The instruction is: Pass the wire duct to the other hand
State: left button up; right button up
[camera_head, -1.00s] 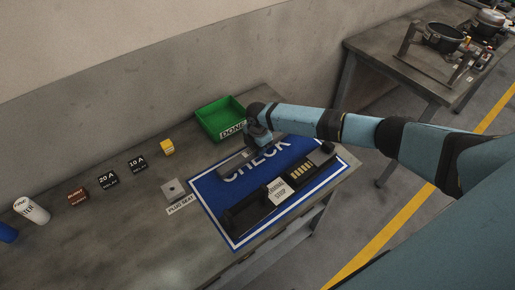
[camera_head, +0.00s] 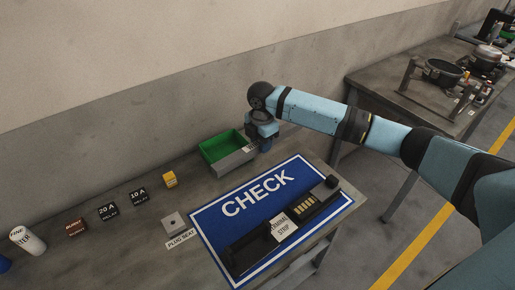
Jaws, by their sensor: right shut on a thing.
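The wire duct, seemingly the grey bar (camera_head: 235,161), is held by my right gripper (camera_head: 262,143) at its right end. It hangs in front of the green bin and above the upper edge of the blue CHECK mat (camera_head: 219,224), covering most of the bin's label. My right gripper is shut on it, its fingertips partly hidden by the wrist. My left gripper is not in view.
The green bin (camera_head: 221,141) stands at the table's back. A black rail assembly with a TERMINAL STRIP label (camera_head: 283,227) lies along the mat's front. A yellow block (camera_head: 169,179), a plug seat (camera_head: 174,221) and relay blocks stand left. The mat's middle is clear.

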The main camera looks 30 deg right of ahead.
jog(key=shift+r, duration=0.4)
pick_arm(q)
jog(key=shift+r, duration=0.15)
pick_arm(e)
jog(key=shift+s+a+r+m, duration=0.25)
jog(key=shift+s+m, duration=0.1)
jog(key=shift+m, duration=0.25)
pick_arm(q)
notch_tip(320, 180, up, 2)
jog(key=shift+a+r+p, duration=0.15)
jog(key=shift+p, duration=1.05)
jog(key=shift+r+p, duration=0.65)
jog(key=shift+p, duration=0.15)
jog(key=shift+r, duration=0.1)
pick_arm(e)
jog(key=s+a+r+m, duration=0.3)
jog(key=s+m, duration=0.4)
jog(key=m, duration=0.2)
jog(key=s+a+r+m, duration=0.3)
jog(key=s+m, duration=0.3)
jog(key=m, duration=0.4)
jog(key=shift+s+r, duration=0.35)
jog(key=shift+r, duration=0.3)
jog(key=shift+a, duration=0.15)
